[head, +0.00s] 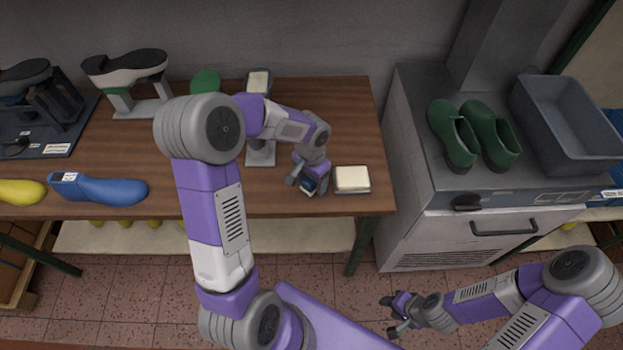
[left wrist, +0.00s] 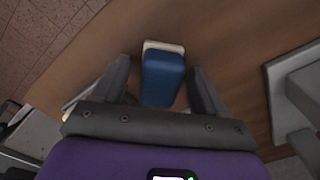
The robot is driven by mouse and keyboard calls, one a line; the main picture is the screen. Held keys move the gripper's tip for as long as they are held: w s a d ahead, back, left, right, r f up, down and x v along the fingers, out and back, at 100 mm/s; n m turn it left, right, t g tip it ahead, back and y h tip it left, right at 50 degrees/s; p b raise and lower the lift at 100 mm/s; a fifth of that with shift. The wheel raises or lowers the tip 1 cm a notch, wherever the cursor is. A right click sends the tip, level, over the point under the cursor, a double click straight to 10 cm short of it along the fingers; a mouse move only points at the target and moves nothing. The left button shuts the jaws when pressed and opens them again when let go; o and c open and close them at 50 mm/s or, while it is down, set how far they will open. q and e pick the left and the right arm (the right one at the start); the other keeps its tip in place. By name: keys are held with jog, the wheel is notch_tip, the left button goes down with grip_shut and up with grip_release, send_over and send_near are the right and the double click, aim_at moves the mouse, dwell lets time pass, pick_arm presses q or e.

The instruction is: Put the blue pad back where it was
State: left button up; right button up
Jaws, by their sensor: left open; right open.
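The blue pad (left wrist: 162,80), with a cream edge at its far end, is on the wooden table, between the spread fingers of my open left gripper (left wrist: 160,72). Gaps show on both sides of it. In the head view my left gripper (head: 307,184) is low over the table near its front edge and partly hides the blue pad (head: 309,186). A cream-topped pad (head: 352,179) lies just right of it. My right gripper (head: 396,314) is open and empty, in front of the table over the floor.
On the table (head: 345,115) stand a shoe on a stand (head: 126,70), a blue last (head: 105,190) and a yellow last (head: 20,192). A grey stand (head: 261,153) is left of my left gripper. Green clogs (head: 470,135) and a grey bin (head: 568,120) sit on the right cabinet.

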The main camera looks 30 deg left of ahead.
pick_arm(q)
notch_tip(320, 180, up, 12)
jog(key=p, duration=0.2)
jog(key=shift+p, duration=0.3)
jog(key=shift+f, duration=0.15)
